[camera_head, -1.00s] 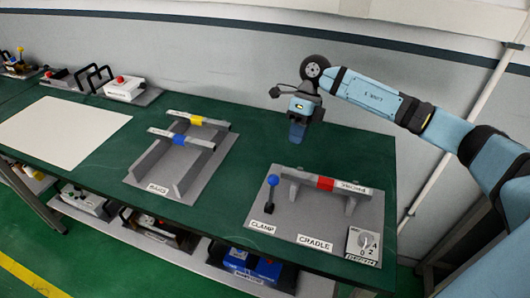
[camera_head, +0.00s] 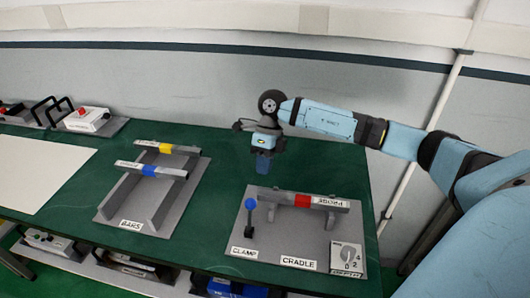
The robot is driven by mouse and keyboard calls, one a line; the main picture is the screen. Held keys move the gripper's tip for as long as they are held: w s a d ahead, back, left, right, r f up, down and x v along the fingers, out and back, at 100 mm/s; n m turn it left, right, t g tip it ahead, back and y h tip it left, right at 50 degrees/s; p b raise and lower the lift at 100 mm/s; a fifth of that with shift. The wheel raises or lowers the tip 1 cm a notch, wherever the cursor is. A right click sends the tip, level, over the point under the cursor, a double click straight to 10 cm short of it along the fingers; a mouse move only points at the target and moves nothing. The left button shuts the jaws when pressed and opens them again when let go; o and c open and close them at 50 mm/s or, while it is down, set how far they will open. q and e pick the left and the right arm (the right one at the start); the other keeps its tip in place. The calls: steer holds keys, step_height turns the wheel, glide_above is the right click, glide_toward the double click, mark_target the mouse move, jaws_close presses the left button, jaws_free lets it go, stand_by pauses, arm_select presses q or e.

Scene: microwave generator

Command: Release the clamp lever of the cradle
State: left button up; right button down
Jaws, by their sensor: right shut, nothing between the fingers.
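The clamp lever (camera_head: 250,214) has a blue ball on a dark stem and stands roughly upright at the left of the cradle's grey base plate (camera_head: 268,242), above the CLAMP label. The probe bar (camera_head: 325,202), grey with a red band, lies across the cradle supports behind the lever. My right gripper (camera_head: 262,168) points down, shut and empty, above the green table behind the clamp lever and apart from it. My left gripper is not in view.
A depth dial (camera_head: 346,258) sits at the plate's right corner. At left, a bars rack (camera_head: 133,212) holds bars with yellow and blue bands. A white sheet (camera_head: 38,172) lies further left. Boxes sit on a shelf below.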

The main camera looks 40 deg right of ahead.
mark_target(250, 215)
steer(key=x, duration=0.3)
steer(key=shift+s+a+f+p, duration=0.15)
steer(key=shift+a+f+p, duration=0.05)
steer(key=shift+f+p, duration=0.15)
steer(key=s+a, duration=0.1)
steer(key=s+a+p, duration=0.1)
steer(key=a, duration=0.1)
steer(key=shift+a, duration=0.3)
